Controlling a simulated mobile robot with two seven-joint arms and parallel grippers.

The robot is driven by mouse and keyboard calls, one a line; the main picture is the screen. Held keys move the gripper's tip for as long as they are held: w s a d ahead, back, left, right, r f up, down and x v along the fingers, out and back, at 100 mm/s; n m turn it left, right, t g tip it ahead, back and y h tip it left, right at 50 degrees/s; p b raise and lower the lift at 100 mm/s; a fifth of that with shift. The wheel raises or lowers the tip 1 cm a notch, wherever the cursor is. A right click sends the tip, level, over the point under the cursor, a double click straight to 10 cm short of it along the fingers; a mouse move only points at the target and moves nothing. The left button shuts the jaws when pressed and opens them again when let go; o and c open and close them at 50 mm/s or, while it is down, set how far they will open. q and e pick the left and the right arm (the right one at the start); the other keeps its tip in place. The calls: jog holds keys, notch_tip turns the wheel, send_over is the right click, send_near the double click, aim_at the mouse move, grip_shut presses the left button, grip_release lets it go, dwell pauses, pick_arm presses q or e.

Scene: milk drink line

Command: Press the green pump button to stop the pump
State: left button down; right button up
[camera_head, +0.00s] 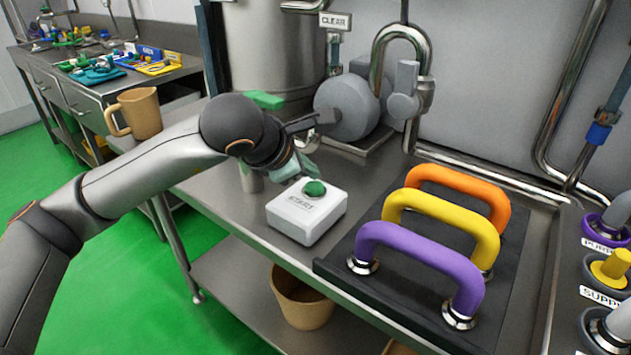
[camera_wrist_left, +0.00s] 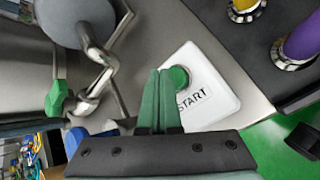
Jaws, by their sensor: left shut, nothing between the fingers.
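The green pump button (camera_head: 314,188) sits on top of a white box (camera_head: 305,214) labelled START on the steel bench. In the left wrist view the green button (camera_wrist_left: 178,78) is just right of my fingertips, with the white box (camera_wrist_left: 206,92) under it. My left gripper (camera_head: 296,168) is shut and empty, above and behind the button in the head view. The wrist view shows its two green fingers (camera_wrist_left: 157,75) pressed together. I cannot tell whether the fingertips touch the button. My right gripper is in neither view.
Purple (camera_head: 420,252), yellow (camera_head: 445,218) and orange (camera_head: 462,188) arched handles stand on a dark plate right of the box. A grey pump (camera_head: 347,108) with piping is behind. A brown jug (camera_head: 137,112) is at left. A brown bin (camera_head: 300,300) is below the bench.

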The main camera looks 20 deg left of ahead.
aim_at(309, 189)
pick_arm(q)
jog(key=shift+r, duration=0.2)
jog(key=shift+r+p, duration=0.3)
jog(key=shift+r, duration=0.15)
notch_tip(309, 189, up, 2)
jog(key=shift+r+p, duration=0.25)
jog(key=shift+p, duration=0.5)
notch_tip(309, 189, up, 2)
jog(key=shift+r+p, duration=0.25)
jog(key=shift+p, duration=0.45)
